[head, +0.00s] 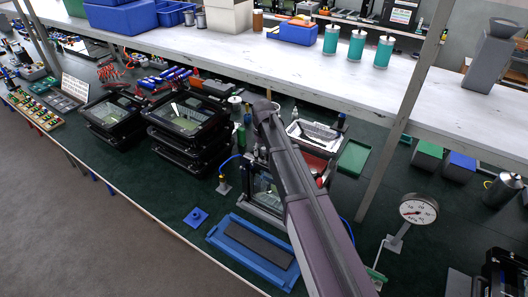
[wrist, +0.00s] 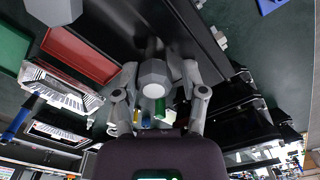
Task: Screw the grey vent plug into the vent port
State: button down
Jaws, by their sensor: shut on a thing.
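In the wrist view my gripper (wrist: 155,80) has its two fingers closed in on a grey hexagonal vent plug (wrist: 153,74), which sits between them. The plug's stem points up the picture toward a dark floodlight housing (wrist: 182,20). I cannot tell whether the plug touches the housing. I cannot pick out the vent port; the plug and fingers may hide it. In the head view the housing (head: 262,186) stands behind my arm, which hides the gripper and plug.
A blue tray (head: 222,236) with a dark inset lies in front of the housing. Stacked black floodlight frames (head: 188,122) stand to the left. A dial gauge (head: 418,209) stands at the right. A red tray (wrist: 80,54) and a larger grey hexagonal part (wrist: 54,9) show near the gripper.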

jog(key=shift+s+d+f+m, duration=0.1)
jog(key=shift+s+d+m, duration=0.15)
jog(key=shift+d+m, duration=0.1)
jog(key=shift+m, duration=0.95)
jog(key=m, duration=0.3)
jog(key=c, duration=0.7)
grip_release()
jog(key=o, duration=0.3)
jog(key=shift+w, duration=0.2)
jog(key=shift+o, duration=1)
jog(key=shift+w+f, duration=0.1)
jog(key=shift+w, duration=0.1)
jog(key=shift+w+a+f, duration=0.1)
jog(key=shift+w+a, duration=0.05)
